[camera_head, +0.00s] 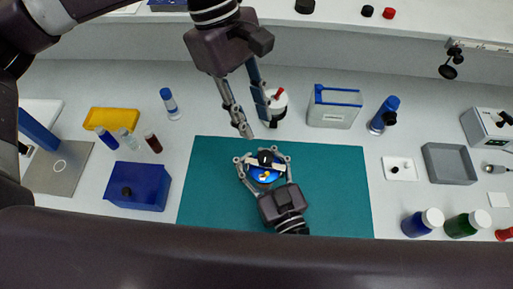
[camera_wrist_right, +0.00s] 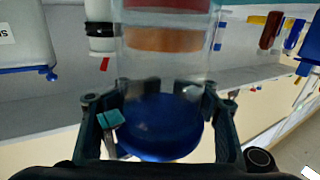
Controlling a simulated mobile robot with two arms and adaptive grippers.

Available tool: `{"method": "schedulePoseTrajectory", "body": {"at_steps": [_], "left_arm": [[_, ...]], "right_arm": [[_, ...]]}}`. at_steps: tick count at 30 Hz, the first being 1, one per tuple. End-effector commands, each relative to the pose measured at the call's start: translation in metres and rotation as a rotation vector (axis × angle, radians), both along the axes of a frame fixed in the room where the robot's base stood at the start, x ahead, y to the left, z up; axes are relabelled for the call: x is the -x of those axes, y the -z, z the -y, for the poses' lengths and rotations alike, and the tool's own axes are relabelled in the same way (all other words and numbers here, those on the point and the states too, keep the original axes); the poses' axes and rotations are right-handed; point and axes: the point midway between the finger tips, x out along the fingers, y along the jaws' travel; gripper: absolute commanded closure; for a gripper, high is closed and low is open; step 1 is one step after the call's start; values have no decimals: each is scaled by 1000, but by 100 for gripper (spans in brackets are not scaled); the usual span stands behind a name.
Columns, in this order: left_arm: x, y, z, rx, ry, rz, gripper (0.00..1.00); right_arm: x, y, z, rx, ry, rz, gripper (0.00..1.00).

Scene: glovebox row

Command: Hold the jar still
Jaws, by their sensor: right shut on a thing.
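The jar (camera_head: 263,176) stands over the teal mat (camera_head: 325,190) in the head view, with blue showing and a pale strip across its top. In the right wrist view the jar (camera_wrist_right: 160,125) is clear-walled with a blue end and orange and red bands beyond. My right gripper (camera_head: 265,162) is shut around the jar, one finger on each side; its fingers also flank the blue part in the wrist view. My left gripper (camera_head: 258,127) is open and empty, fingers apart, above and behind the jar. Whether the jar touches the mat is hidden.
A white bottle with a red tip (camera_head: 277,103) stands just behind the left gripper's fingers. A blue box (camera_head: 140,186) and yellow tray (camera_head: 111,120) are at left. A grey tray (camera_head: 449,164) and lidded bottles (camera_head: 422,222) are at right. The mat's right side is clear.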

Motion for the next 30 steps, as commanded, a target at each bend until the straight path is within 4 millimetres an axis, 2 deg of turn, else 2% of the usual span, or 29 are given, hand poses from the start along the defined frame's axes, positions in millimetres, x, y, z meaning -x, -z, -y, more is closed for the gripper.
{"method": "schedulePoseTrajectory", "body": {"at_steps": [2, 6, 11, 30], "left_arm": [[0, 0, 0, 0, 0, 0, 71], [0, 0, 1, -6, -15, -3, 59], [3, -3, 4, -49, -120, -23, 59], [18, -19, 20, -326, -1038, -100, 59]], "right_arm": [[0, 1, 0, 0, -1, -1, 93], [0, 1, 0, 0, -1, -1, 93], [0, 1, 0, 0, -1, -1, 93], [0, 1, 0, 0, -1, -1, 93]]}}
